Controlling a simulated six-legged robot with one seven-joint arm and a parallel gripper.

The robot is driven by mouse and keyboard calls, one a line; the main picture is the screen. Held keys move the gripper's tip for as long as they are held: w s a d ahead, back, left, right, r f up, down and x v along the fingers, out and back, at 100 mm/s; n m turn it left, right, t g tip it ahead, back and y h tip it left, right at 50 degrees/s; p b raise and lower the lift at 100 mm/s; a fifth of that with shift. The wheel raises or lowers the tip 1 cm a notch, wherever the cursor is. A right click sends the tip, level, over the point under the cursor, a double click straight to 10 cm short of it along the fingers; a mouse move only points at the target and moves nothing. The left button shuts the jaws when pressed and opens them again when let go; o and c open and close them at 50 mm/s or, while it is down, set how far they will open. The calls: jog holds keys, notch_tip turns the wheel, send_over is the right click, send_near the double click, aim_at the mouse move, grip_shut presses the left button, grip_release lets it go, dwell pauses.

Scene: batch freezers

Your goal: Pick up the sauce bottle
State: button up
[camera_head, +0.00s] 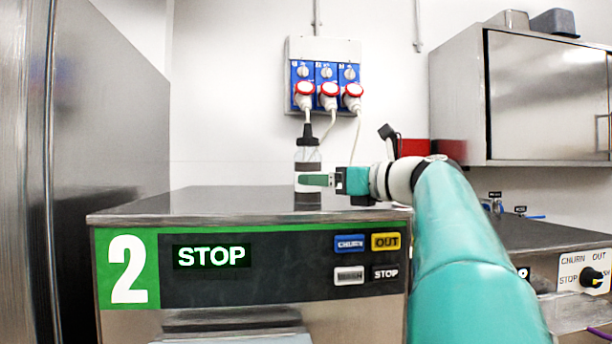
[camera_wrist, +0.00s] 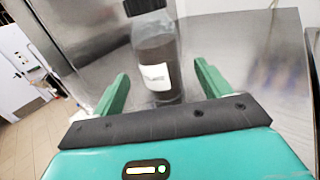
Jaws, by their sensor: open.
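The sauce bottle (camera_head: 307,158) stands upright on the steel top of the machine marked 2. It has a dark cap, a clear body and dark contents. My gripper (camera_head: 318,181) reaches in from the right and overlaps the bottle's lower half in the head view. In the wrist view, the bottle (camera_wrist: 158,55) with its white label lies ahead, between the lines of the two green fingers. My gripper (camera_wrist: 158,88) is open there, with a finger on each side.
The machine top (camera_head: 220,200) is otherwise clear. Its front panel (camera_head: 250,266) reads STOP. A tall steel cabinet (camera_head: 110,110) stands at the left. A wall cabinet (camera_head: 540,95) hangs at the right. Power sockets (camera_head: 325,85) with hanging cables are on the wall behind the bottle.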

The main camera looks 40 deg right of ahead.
aim_at(308, 128)
jog(key=x, duration=0.5)
jog(key=c, duration=1.1)
jog(key=shift+o, duration=0.2)
jog(key=shift+s+r, duration=0.1)
notch_tip(308, 128, up, 10)
jog(key=shift+f, duration=0.25)
jog(key=shift+r, duration=0.15)
